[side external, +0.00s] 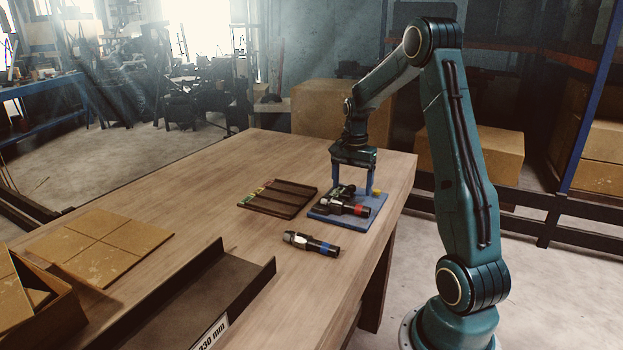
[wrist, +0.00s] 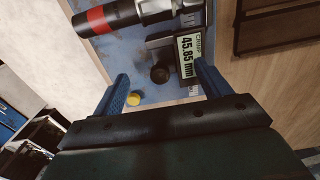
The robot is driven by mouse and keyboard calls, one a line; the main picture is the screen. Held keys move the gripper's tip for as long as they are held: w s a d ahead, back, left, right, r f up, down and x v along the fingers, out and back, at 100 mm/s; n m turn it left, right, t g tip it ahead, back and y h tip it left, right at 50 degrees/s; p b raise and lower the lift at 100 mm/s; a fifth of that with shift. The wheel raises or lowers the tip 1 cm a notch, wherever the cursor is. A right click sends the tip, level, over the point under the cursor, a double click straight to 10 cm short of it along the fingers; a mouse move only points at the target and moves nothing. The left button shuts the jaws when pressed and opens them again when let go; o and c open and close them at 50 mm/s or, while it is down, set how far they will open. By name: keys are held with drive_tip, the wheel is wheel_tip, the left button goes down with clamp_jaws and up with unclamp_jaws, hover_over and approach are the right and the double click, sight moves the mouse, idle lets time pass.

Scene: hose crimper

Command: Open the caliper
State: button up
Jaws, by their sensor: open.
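The caliper (wrist: 188,52) lies on a blue plate (side external: 371,210); its display reads "CRIMP 45.85 mm" in the wrist view. A round dark knob (wrist: 160,73) sits beside the display. A dark hose piece with a red band (wrist: 97,18) lies at the caliper; it also shows in the side view (side external: 360,210). How the jaws meet it is partly out of frame. My gripper (side external: 353,188) is open and points down over the plate. In the wrist view its blue fingers (wrist: 163,72) stand apart on either side of the knob, with nothing held.
A yellow button (wrist: 133,98) is on the plate near the left finger. A dark slotted tray (side external: 278,199) lies left of the plate. A blue-banded hose piece (side external: 311,243) lies in front. A dark channel marked "330 mm" (side external: 195,300) and cardboard (side external: 100,248) are nearer left.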

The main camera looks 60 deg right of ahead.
drive_tip(key=shift+r, duration=4.3)
drive_tip(key=s+a+r+n+t+h, duration=0.1)
drive_tip(key=a+r+n, duration=0.25)
drive_tip(key=a, duration=0.55)
drive_tip(key=s+a+r+n+t, duration=0.1)
drive_tip(key=a+r+n, duration=0.3)
drive_tip(key=a, duration=0.6)
drive_tip(key=s+a+f+n+t+y, duration=0.1)
drive_tip(key=s+a+f+n+t, duration=0.1)
drive_tip(key=s+a+n, duration=0.8)
drive_tip(key=s+a+t, duration=0.1)
drive_tip(key=a, duration=0.2)
drive_tip(key=shift+a+f+n+t, duration=0.2)
drive_tip(key=shift+f+n+t, duration=0.1)
drive_tip(key=shift+f+n, duration=0.1)
